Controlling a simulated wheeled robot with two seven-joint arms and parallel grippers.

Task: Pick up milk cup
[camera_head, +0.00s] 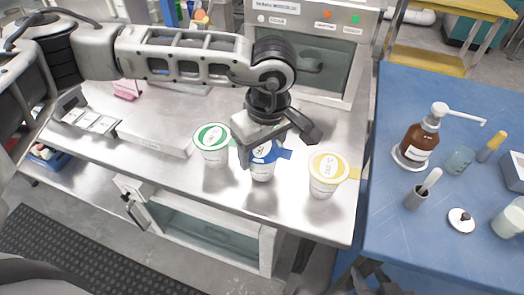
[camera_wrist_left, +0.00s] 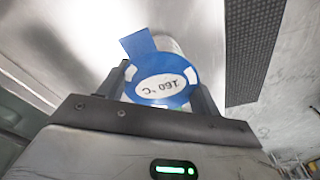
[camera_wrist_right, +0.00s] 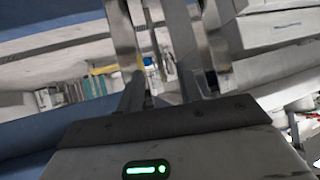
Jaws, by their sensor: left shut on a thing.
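Three white cups with coloured lids stand in a row on the steel counter (camera_head: 160,167): a green-lidded cup (camera_head: 216,157) on the left, a blue-lidded cup (camera_head: 262,172) in the middle and a yellow-lidded cup (camera_head: 323,188) on the right. My left gripper (camera_head: 262,158) is shut on the blue-lidded cup from above. In the left wrist view the blue lid (camera_wrist_left: 162,82), printed "160 °C", sits between the two fingers. The gripper hides part of this cup in the head view. My right gripper (camera_wrist_right: 163,95) is open and empty, low by the blue table.
The blue table (camera_head: 400,235) at the right holds a brown pump bottle (camera_head: 416,145), a glass (camera_head: 458,160) and small tools. A grey machine (camera_head: 322,65) stands behind the cups. The counter's front edge is close to the cups.

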